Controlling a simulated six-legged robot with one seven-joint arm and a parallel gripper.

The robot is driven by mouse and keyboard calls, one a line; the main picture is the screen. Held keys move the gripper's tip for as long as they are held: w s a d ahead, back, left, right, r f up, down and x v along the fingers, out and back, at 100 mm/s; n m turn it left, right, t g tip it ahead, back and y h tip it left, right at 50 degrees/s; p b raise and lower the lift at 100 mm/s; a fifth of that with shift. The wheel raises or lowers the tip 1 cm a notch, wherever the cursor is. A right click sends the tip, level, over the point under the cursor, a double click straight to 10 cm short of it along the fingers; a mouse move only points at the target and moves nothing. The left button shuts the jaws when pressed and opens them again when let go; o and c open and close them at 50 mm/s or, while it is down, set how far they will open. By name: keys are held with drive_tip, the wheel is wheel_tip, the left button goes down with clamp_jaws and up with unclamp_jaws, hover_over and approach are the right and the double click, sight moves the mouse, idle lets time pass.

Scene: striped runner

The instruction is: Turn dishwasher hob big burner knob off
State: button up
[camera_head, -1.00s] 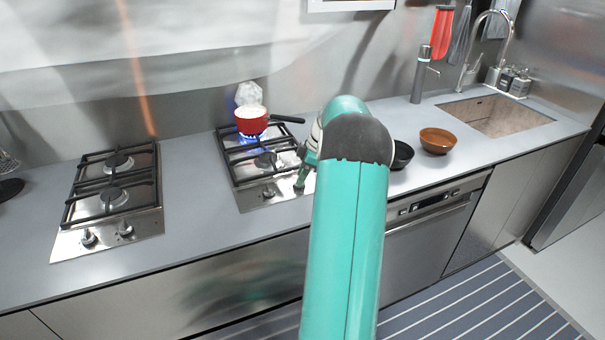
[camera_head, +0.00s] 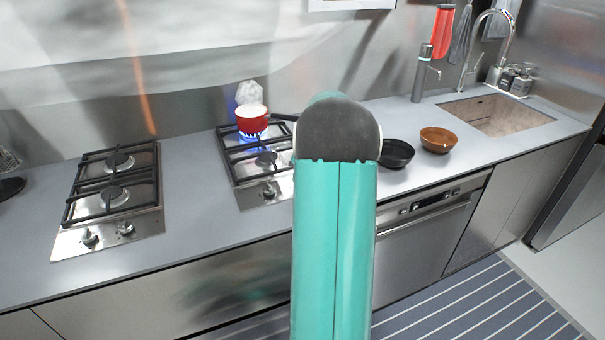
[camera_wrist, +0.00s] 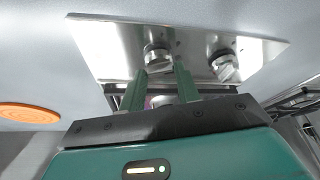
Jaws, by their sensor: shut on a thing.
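The hob beside the dishwasher (camera_head: 435,225) carries a red pot (camera_head: 252,126) on its back burner, with a blue flame (camera_head: 250,137) under it. One hob knob (camera_head: 269,190) shows at its front edge. In the wrist view, the steel hob plate (camera_wrist: 110,45) has two knobs. My gripper (camera_wrist: 161,70) has its green fingers on either side of the left knob (camera_wrist: 157,54) and is shut on it. The other knob (camera_wrist: 225,67) stands free to the right. In the head view, my teal arm hides the gripper and the gripped knob.
A second hob (camera_head: 110,195) with no pot stands left. An orange disc (camera_wrist: 28,113) shows at the left of the wrist view.

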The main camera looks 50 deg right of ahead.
drive_tip(key=m, duration=0.2)
drive_tip(key=m+h, duration=0.1)
drive_tip(key=m, duration=0.1)
drive_tip(key=m+g+h, duration=0.1)
drive_tip(key=m, duration=0.1)
drive_tip(key=shift+w+a, duration=0.15)
drive_tip(key=shift+a, duration=0.2)
drive_tip(key=m, duration=0.2)
drive_tip(key=m+g+h, duration=0.1)
drive_tip(key=m, duration=0.1)
drive_tip(key=m+g, duration=0.1)
drive_tip(key=shift+w+a+m, duration=0.15)
drive_tip(key=shift+w+m, duration=0.1)
drive_tip(key=shift+m, duration=0.15)
drive_tip(key=m+g, duration=0.1)
drive_tip(key=m, duration=0.1)
drive_tip(key=m+g, duration=0.1)
drive_tip(key=m, duration=0.2)
drive_tip(key=shift+w+m+h, duration=0.2)
drive_tip(key=shift+m+h, duration=0.1)
drive_tip(key=shift+h, duration=0.1)
drive_tip(key=m+g, duration=0.1)
drive_tip(key=m, duration=0.3)
drive_tip(key=shift+w+m+g+y, duration=0.15)
drive_tip(key=shift+m+g+y, duration=0.25)
drive_tip(key=o, duration=1)
